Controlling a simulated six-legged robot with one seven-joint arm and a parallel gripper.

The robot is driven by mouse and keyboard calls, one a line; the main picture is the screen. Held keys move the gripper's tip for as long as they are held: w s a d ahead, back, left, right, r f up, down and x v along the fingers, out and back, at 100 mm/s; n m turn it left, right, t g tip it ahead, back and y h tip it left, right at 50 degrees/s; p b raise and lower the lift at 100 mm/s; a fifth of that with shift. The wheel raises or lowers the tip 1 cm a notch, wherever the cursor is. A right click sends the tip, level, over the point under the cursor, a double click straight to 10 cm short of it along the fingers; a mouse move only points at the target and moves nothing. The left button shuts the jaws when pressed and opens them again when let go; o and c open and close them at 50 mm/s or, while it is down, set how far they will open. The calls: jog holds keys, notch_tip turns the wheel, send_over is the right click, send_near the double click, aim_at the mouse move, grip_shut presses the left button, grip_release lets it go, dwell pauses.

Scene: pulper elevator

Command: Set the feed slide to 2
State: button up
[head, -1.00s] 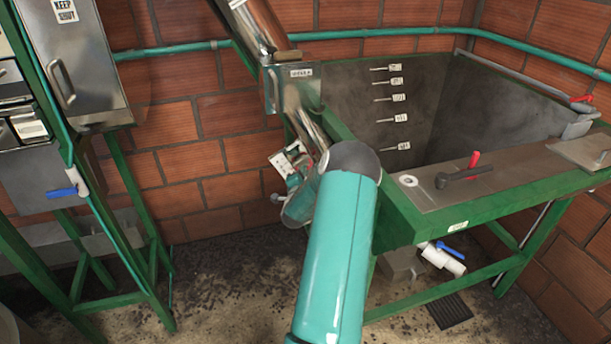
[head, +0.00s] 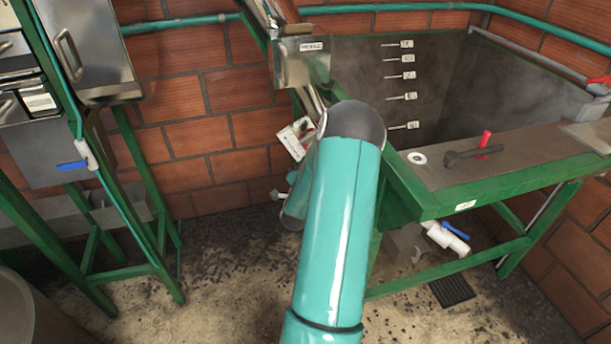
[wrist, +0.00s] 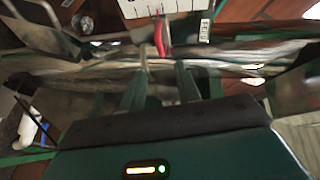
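In the wrist view a white scale plate (wrist: 182,8) with dark tick marks shows at the top edge, partly cut off; I cannot read its numbers. A red tab (wrist: 159,38), which looks like the feed slide's handle, stands just below the plate. My gripper (wrist: 161,70) is open and empty, its two fingers apart and pointing toward the tab, with a small gap before it. In the head view the white plate (head: 297,137) shows beside the inclined metal tube, left of my teal arm. My arm hides the tab and most of the gripper there.
A shiny metal tube (head: 312,100) and metal box (head: 302,62) rise close to the arm. The green-framed tank (head: 480,195) stands right, with a dark lever (head: 470,154) on its rim.

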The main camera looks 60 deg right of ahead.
jog(key=v, duration=0.4)
dwell(0.5)
jog(key=w+a+r+n+t+y, duration=0.35)
jog(key=w+a+r+n, duration=0.25)
jog(key=w+a, duration=0.25)
jog(key=w+a+r+n+t+y, duration=0.2)
jog(key=w+a+r+n+y, duration=0.3)
jog(key=w+a, duration=0.35)
jog(key=a+r+n+g+y, duration=0.1)
jog(key=a+r+n+y, duration=0.4)
jog(key=a, duration=1.1)
jog(key=s+a+r+n+g+y, duration=0.1)
jog(key=s+a+n, duration=0.4)
jog(key=s+a, duration=0.5)
jog(key=s+a+r+n+g+y, duration=0.2)
jog(key=s+a+r+n, duration=0.3)
jog(key=s+a, duration=0.4)
jog(key=shift+s+a+r+g, duration=0.35)
jog(key=shift+s+r+g, duration=0.1)
jog(key=shift+g, duration=0.4)
